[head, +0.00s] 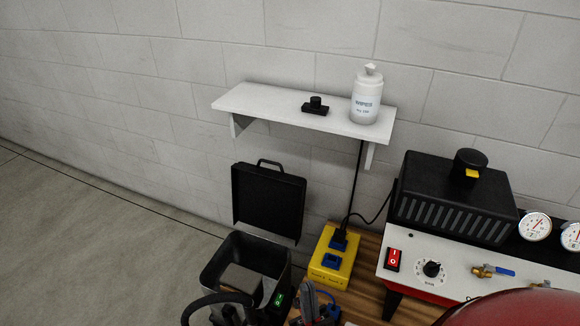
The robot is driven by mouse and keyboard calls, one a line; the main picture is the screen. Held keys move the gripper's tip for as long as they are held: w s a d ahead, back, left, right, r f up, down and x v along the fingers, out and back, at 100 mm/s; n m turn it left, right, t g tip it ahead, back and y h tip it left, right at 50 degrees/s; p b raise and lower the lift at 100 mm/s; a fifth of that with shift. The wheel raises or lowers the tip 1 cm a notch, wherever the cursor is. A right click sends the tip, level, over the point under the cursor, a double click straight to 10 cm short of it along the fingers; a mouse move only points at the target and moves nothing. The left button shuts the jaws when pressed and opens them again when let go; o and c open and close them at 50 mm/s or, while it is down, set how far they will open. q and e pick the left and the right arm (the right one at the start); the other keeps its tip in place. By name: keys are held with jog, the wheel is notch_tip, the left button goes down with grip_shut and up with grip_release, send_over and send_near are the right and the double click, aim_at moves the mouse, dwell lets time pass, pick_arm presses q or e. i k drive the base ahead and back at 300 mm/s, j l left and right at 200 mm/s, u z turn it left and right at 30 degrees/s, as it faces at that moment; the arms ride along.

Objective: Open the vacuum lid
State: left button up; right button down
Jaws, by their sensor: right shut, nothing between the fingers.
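A grey-brown block (243,279) shows inside the open box. My right gripper (311,291) is at the bottom edge, just right of the box and apart from the lid. Its fingers are close together and hold nothing; most of it is cut off. My left gripper cannot be made out.
A yellow socket box (322,272) with blue plugs sits right of the vacuum box. A white-and-red machine (455,278) with gauges and a black cover stands at right. A wall shelf (262,101) holds a bottle (366,98) and a small black part. A black curved tube crosses the box's front.

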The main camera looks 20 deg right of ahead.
aim_at(267, 199)
jog(key=i+j+z, duration=0.25)
jog(key=z, duration=0.15)
jog(key=i+j+z, duration=0.2)
jog(key=j+z, duration=0.15)
jog(key=j, duration=0.2)
jog(key=i+j, duration=0.15)
jog(key=j, duration=0.2)
jog(key=i+j+z, duration=0.1)
jog(key=j, duration=0.3)
jog(key=i+j, duration=0.2)
jog(key=j, duration=0.2)
jog(key=i+j, duration=0.1)
jog(key=j, duration=0.25)
jog(key=i+j+z, duration=0.1)
jog(key=j, duration=0.3)
jog(key=i+j, duration=0.15)
jog(key=j, duration=0.25)
jog(key=i+j+z, duration=0.1)
jog(key=j, duration=0.3)
jog(key=i+j, duration=0.15)
jog(key=j, duration=0.25)
